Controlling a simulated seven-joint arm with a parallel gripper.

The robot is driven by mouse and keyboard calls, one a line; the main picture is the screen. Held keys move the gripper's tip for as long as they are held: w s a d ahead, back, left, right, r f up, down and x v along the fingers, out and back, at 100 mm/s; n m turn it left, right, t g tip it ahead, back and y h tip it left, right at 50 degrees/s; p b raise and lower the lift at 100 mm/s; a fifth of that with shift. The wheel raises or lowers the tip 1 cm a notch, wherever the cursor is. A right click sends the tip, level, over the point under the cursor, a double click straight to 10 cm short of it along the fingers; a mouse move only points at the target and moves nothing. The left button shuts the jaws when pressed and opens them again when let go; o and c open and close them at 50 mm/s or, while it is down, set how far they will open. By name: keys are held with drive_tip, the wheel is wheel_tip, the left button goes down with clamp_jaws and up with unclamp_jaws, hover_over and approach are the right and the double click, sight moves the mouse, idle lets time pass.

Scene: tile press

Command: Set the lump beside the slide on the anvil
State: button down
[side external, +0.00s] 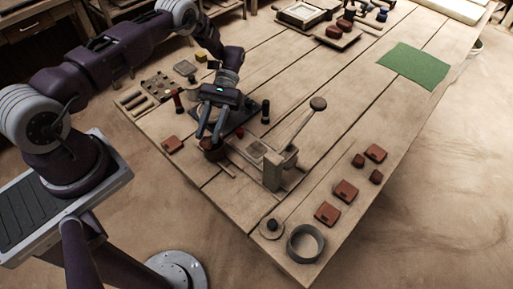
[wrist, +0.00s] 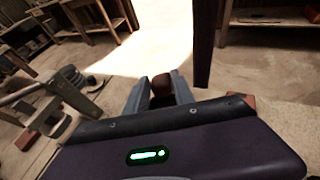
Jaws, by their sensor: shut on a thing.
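My gripper (side external: 209,136) points down at the left end of the wooden press. In the wrist view it is shut on a reddish-brown lump (wrist: 161,82), pinched between the two grey fingers. In the side view a brown round thing (side external: 212,150) shows just below the fingertips; I cannot tell whether it is the lump or a small tub. The wooden slide (side external: 246,157) lies right of my gripper, with a small reddish patch on it. The press post (side external: 275,172) stands beyond it, its lever (side external: 299,127) raised. The anvil cannot be told apart clearly.
Red tiles and lumps (side external: 345,190) lie at the right front, near a grey ring (side external: 305,243) and a round knobbed disc (side external: 271,228). One tile (side external: 172,145) lies left of my gripper. A dark upright bottle (side external: 265,112) stands close behind. A green mat (side external: 414,66) lies far right.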

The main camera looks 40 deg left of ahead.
drive_tip(key=w+d+r+n+t+h, duration=0.2)
drive_tip(key=w+d+n+t+h, duration=0.1)
drive_tip(key=d+n+t+h, duration=0.35)
drive_tip(key=r+n+t+h, duration=0.1)
drive_tip(key=r+n+t, duration=0.1)
drive_tip(key=n+t, duration=0.35)
hover_over(252, 145)
drive_tip(key=shift+n, duration=0.4)
wheel_tip(252, 145, down, 10)
drive_tip(key=shift+r, duration=0.15)
drive_tip(key=shift+f, duration=0.35)
drive_tip(key=c, duration=1.1)
unclamp_jaws()
drive_tip(key=shift+o, duration=0.2)
